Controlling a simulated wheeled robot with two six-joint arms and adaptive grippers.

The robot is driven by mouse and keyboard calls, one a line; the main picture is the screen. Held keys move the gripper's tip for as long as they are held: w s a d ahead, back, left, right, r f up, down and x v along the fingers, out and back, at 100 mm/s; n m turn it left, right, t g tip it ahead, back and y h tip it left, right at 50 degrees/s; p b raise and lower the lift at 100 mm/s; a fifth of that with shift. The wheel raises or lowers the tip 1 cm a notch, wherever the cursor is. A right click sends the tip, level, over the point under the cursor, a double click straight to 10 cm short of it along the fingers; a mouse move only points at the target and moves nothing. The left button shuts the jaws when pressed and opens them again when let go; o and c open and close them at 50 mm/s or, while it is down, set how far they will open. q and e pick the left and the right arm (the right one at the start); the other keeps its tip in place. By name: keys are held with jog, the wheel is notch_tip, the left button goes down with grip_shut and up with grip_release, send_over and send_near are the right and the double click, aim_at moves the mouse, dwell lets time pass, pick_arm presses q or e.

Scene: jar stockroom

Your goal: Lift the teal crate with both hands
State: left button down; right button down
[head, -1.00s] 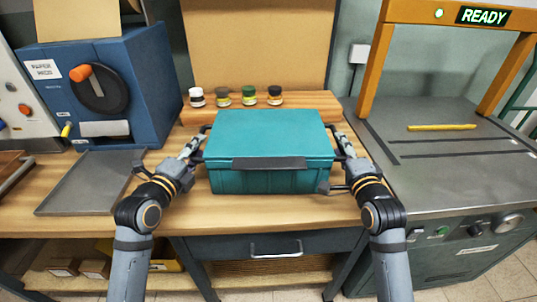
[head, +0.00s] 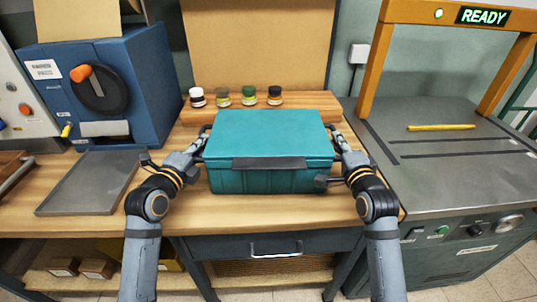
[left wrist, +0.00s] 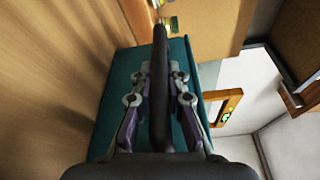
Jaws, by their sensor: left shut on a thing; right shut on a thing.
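The teal crate (head: 268,134) is lidded, with a dark latch bar on its front. It looks level and rests on the wooden bench in front of me. My left gripper (head: 200,146) is at the crate's left side. In the left wrist view its fingers (left wrist: 160,95) close from both sides on a dark bar handle (left wrist: 160,60), with the crate's teal wall (left wrist: 120,75) behind. My right gripper (head: 336,146) is at the crate's right side, shut on the handle there. That handle is mostly hidden by the fingers.
Several small jars (head: 249,96) stand on a wooden ledge behind the crate. A grey tray (head: 90,182) lies on the bench to the left, by a blue machine (head: 105,90). A grey-topped station (head: 440,130) with an orange frame stands right. The space above the crate is clear.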

pick_arm(q)
jog(key=shift+r, duration=0.15)
pick_arm(e)
jog(key=shift+r, duration=0.15)
